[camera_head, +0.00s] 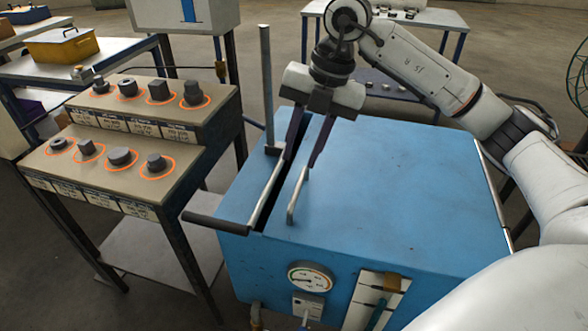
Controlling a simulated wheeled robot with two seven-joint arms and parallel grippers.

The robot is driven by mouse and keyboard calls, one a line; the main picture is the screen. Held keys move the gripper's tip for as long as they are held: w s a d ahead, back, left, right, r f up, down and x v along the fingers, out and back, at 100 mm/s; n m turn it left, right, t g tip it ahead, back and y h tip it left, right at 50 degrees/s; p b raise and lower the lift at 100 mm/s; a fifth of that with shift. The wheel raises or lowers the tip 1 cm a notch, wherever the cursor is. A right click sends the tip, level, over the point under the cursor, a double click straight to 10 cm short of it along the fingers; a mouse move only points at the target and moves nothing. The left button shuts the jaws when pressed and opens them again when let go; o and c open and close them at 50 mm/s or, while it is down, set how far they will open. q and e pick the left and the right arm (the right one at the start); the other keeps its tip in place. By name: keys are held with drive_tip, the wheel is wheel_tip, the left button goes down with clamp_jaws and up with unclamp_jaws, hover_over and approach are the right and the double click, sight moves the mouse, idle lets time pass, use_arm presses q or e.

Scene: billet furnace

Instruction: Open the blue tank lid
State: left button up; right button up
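The blue tank (340,262) stands in the middle, with its flat blue lid (400,180) lying level on top. A narrow dark gap runs along the lid's left side. A thin metal handle (291,208) stands up near the lid's left edge. My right gripper (300,162) points down over the handle's far end. Its two dark fingers are spread apart, one over the gap and one close to the handle. I cannot tell whether they touch the handle. My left gripper is not in view.
A gauge (310,278) is on the tank's front.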

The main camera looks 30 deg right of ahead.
sight(300, 183)
drive_tip(key=shift+m+h, duration=0.4)
drive_tip(key=shift+h, duration=0.2)
drive_tip(key=f, duration=0.3)
drive_tip(key=w+d+f, duration=0.1)
drive_tip(key=f, duration=0.5)
drive_tip(key=shift+w+d, duration=0.2)
drive_tip(key=shift+w, duration=0.15)
clamp_jaws()
